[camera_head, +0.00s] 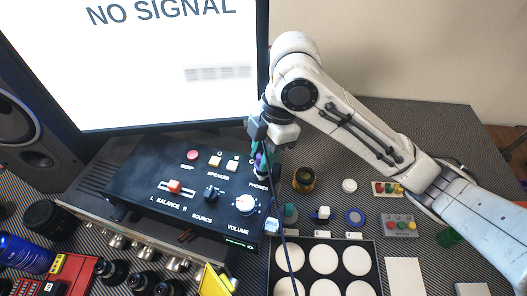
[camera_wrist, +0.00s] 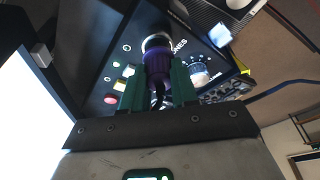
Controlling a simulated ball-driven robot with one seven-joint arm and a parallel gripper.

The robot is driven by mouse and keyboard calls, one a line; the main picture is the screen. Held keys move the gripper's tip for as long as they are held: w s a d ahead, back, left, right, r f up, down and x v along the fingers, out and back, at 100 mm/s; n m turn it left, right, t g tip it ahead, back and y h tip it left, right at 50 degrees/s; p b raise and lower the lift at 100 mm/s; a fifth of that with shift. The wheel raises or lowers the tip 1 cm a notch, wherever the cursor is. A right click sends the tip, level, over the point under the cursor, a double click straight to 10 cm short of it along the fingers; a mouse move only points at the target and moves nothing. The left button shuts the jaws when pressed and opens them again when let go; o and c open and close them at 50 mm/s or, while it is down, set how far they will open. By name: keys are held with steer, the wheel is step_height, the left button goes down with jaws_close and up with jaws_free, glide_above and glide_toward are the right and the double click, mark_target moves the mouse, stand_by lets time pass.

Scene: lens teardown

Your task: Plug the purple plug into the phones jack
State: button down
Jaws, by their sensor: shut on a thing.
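The purple plug (camera_wrist: 158,62) is held upright between the green fingers of my gripper (camera_wrist: 158,88), which is shut on it. In the wrist view its far end is at the silver ring of the phones jack (camera_wrist: 154,40), beside the partly hidden PHONES label. I cannot tell how deep the tip sits in the ring. In the head view my gripper (camera_head: 262,148) is over the back right of the black control panel (camera_head: 140,165), just above the PHONES label. A little purple shows between the fingers, and the jack is hidden there. A dark cable hangs down from the plug.
A large monitor (camera_head: 150,60) stands close behind the panel. The volume knob (camera_head: 245,204) is just in front of the PHONES label. Right of the panel are a brass-ringed lens part (camera_head: 304,179), small button boxes (camera_head: 399,226) and a black tray (camera_head: 374,250) with white discs.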

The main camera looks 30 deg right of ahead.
steer(key=shift+f+b, duration=0.7)
steer(key=shift+f, duration=0.2)
stand_by(0.4)
steer(key=c, duration=0.8)
jaws_free()
steer(key=shift+r, duration=0.1)
steer(key=v, duration=1)
steer(key=shift+d+r+p, duration=0.15)
steer(key=shift+r+p, duration=0.15)
steer(key=shift+r, duration=0.05)
